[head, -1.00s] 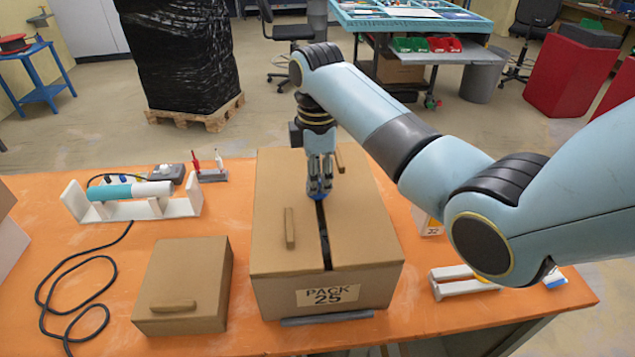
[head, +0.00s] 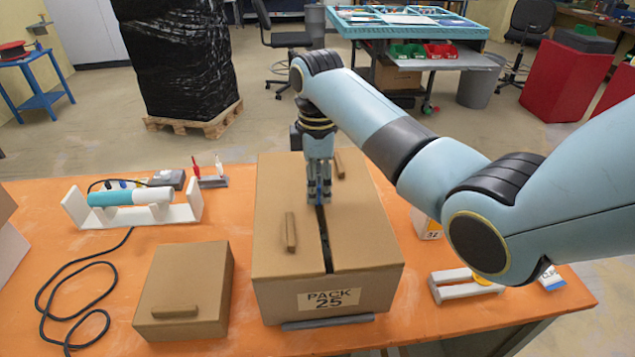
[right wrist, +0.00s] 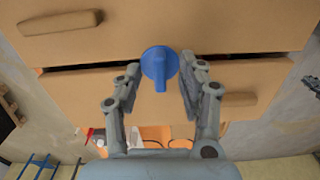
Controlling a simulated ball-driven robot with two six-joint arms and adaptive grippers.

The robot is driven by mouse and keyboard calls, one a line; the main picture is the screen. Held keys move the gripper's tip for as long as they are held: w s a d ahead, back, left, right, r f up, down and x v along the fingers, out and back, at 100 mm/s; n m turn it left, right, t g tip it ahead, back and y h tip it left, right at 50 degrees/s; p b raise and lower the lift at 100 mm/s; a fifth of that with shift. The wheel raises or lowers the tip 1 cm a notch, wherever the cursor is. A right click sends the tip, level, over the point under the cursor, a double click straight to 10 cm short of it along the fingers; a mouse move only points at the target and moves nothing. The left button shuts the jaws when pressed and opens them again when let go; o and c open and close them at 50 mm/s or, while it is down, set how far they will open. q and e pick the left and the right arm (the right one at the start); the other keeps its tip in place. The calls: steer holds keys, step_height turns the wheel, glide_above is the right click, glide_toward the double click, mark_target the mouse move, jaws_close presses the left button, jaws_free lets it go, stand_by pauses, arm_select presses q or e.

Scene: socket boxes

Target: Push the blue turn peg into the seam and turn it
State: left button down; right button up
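The large cardboard box labelled PACK 25 (head: 365,255) stands on the orange table, with a dark seam (head: 325,240) down the middle of its top. The blue turn peg (right wrist: 158,66) sits at the seam in the right wrist view, its round head over the line and its grip tab crossing it. How deep it sits cannot be told. My right gripper (head: 319,198) is upright over the seam. In the right wrist view its fingers (right wrist: 158,95) are apart on either side of the peg, the right one closer. My left gripper is out of view.
Wooden handles (head: 290,232) stick up from the box top on both sides of the seam. A smaller box (head: 190,275) stands left. A white cradle with a cylinder (head: 130,217), a black cable (head: 75,285) and a grey fork-shaped block (head: 465,290) lie around.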

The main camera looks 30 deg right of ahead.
steer(key=shift+r, duration=0.25)
step_height(320, 180, up, 7)
stand_by(0.6)
